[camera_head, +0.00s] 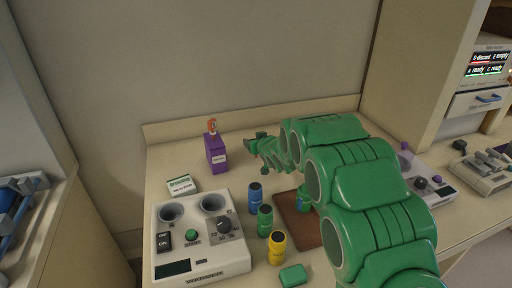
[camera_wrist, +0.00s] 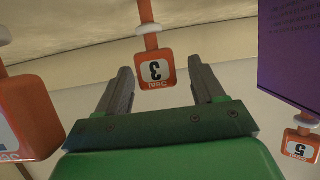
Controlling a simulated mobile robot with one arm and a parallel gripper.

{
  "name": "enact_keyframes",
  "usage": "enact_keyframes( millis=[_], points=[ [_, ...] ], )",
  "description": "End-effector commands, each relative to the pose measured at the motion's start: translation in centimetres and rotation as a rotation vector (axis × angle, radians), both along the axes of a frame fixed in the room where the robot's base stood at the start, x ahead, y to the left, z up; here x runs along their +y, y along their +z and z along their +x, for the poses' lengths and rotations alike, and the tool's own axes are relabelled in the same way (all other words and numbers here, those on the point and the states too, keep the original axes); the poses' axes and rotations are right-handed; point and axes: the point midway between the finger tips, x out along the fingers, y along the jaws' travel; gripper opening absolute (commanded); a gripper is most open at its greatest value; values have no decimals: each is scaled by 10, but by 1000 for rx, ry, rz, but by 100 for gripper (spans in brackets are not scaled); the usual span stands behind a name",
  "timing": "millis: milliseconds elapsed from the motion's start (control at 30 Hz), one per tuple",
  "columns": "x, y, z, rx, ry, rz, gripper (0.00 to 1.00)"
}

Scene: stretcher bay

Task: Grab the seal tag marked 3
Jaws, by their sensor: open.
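The seal tag marked 3 (camera_wrist: 155,72) is orange with a white face and hangs by an orange stem in the wrist view, its number upside down. It lies between the two fingers of my gripper (camera_wrist: 163,84), which are apart, with clear space on both sides. In the head view my gripper (camera_head: 252,143) is just right of a purple box with an orange piece on top; which tag that is cannot be read there.
Another orange tag (camera_wrist: 32,115) hangs at left, its mark cut off, and a tag marked 5 (camera_wrist: 301,142) at right. The purple box (camera_head: 217,157) stands near the back wall. A grey control unit (camera_head: 200,243) and blue, green and yellow cylinders (camera_head: 277,247) stand in front.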

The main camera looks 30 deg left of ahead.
Motion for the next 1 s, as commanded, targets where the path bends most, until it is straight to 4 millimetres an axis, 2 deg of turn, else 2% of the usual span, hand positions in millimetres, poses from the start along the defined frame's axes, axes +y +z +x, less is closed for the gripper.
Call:
enact_keyframes(
  millis=[300, 600, 667, 1000],
  points=[
    [2, -1, 3, -1, -1, 0, 67],
    [2, 0, 3, -1, -1, 0, 21],
    [2, 0, 3, 0, -1, 1, 13],
    [2, 4, 3, -1, -1, 2, 13]
  ],
)
